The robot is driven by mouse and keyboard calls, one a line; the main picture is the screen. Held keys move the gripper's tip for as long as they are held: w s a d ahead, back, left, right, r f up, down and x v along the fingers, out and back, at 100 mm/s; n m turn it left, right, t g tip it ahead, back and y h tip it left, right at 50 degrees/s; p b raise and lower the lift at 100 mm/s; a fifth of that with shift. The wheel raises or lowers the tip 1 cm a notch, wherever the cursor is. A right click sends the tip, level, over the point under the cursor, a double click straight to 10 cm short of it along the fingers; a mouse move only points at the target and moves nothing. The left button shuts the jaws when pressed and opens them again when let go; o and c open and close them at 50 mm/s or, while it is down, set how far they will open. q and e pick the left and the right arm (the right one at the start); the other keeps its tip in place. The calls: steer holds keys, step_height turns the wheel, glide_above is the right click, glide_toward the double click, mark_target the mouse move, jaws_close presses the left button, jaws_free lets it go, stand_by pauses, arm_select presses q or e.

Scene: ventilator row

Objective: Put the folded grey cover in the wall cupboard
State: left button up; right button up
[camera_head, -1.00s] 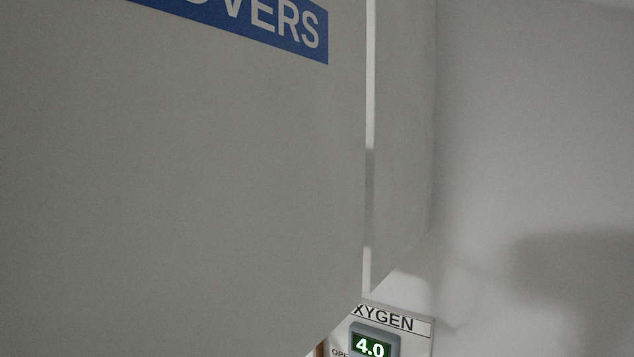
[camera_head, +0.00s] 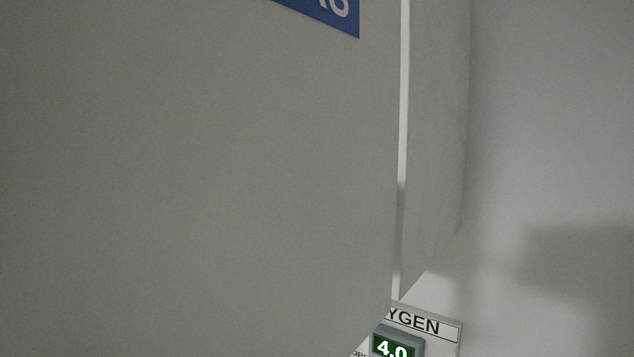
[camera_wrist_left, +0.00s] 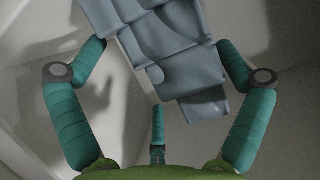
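The folded grey cover (camera_wrist_left: 175,60) is a lumpy blue-grey bundle at the top middle of the left wrist view, its upper end cut off by the frame. My left gripper (camera_wrist_left: 162,46) has green-teal fingers spread wide on both sides of the cover. A gap shows between the left fingertip and the cover; the right fingertip lies close to its edge, and I cannot tell if it touches. The wall cupboard (camera_head: 200,180) fills most of the head view as a plain grey face with part of a blue label (camera_head: 335,12). The head view shows neither gripper nor cover.
An oxygen panel (camera_head: 425,322) with a green 4.0 display sits below the cupboard's right edge. Bare wall (camera_head: 560,130) lies to the right, with a soft shadow on it. Pale flat surfaces surround the gripper in the left wrist view.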

arm_select(q)
steer(key=shift+s+a+r, duration=0.1)
steer(key=shift+s+a, duration=0.05)
steer(key=shift+a, duration=0.05)
steer(key=shift+a+r, duration=0.1)
steer(key=shift+a, duration=0.2)
steer(key=shift+s+a+r, duration=0.15)
steer(key=shift+s+a, duration=0.1)
steer(key=shift+s, duration=0.1)
steer(key=v, duration=1)
steer(key=shift+s, duration=0.3)
steer(key=shift+a, duration=0.1)
